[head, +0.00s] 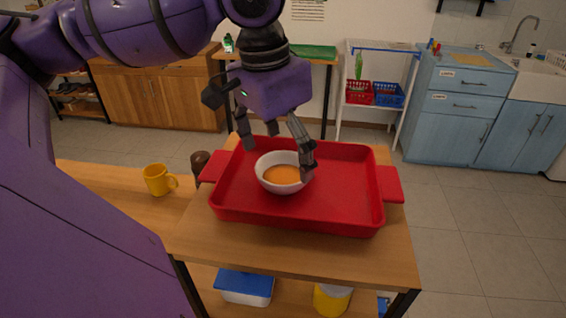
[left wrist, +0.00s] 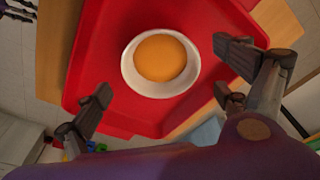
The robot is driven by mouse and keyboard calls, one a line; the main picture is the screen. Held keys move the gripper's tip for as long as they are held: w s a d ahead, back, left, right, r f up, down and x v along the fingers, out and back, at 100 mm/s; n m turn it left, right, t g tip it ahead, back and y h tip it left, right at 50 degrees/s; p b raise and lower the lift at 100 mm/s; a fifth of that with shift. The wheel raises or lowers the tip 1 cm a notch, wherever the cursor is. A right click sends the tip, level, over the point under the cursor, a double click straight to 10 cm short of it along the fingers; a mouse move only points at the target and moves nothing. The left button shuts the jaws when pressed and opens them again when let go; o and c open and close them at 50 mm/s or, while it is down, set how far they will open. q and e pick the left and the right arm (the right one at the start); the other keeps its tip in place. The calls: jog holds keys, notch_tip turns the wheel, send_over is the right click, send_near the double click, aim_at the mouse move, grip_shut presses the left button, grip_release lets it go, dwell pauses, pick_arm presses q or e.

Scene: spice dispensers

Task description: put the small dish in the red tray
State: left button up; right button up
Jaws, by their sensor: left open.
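The small dish (head: 284,173) is a white bowl with orange contents. It sits upright inside the red tray (head: 340,205), left of the tray's middle. The dish also shows in the left wrist view (left wrist: 160,62), with the tray's red floor (left wrist: 100,45) around it. My left gripper (head: 277,160) is over the tray at the dish, its fingers spread wide. In the left wrist view the open fingers (left wrist: 165,75) stand on both sides of the dish, with gaps to its rim. My right gripper does not show clearly in either view.
The tray stands on a wooden table (head: 290,248). A yellow mug (head: 158,180) and a dark brown object (head: 200,160) stand to its left. A blue-lidded box (head: 245,287) and a yellow container (head: 332,298) are below. The tray's right half is empty.

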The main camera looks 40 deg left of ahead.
pick_arm(q)
notch_tip(320, 180, up, 9)
jog(key=s, duration=0.1)
jog(key=shift+s+a+f+p, duration=0.15)
jog(key=shift+p, duration=0.2)
dwell(0.4)
